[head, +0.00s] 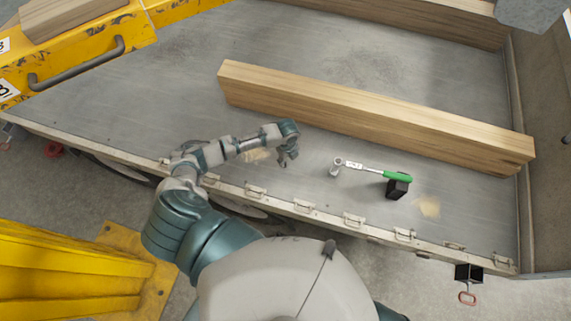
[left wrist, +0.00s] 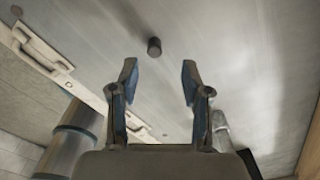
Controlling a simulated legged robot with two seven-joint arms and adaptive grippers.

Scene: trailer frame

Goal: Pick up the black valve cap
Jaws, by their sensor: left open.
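The black valve cap (left wrist: 154,46) is a small dark cylinder on the grey metal trailer bed in the left wrist view. It lies beyond the fingertips, roughly in line with the gap between them, and nothing touches it. My left gripper (left wrist: 160,80) is open and empty, its two fingers spread apart. In the head view my left gripper (head: 286,158) hangs over the trailer bed, short of the long wooden beam. I cannot make out the cap in the head view. My right gripper is not in view.
A green-handled ratchet (head: 372,171) lies across a black block (head: 397,187) to the right of my left gripper. A wooden beam (head: 370,115) lies behind them. The trailer's front edge (head: 300,206) carries several latches. Yellow equipment (head: 85,55) stands at the upper left.

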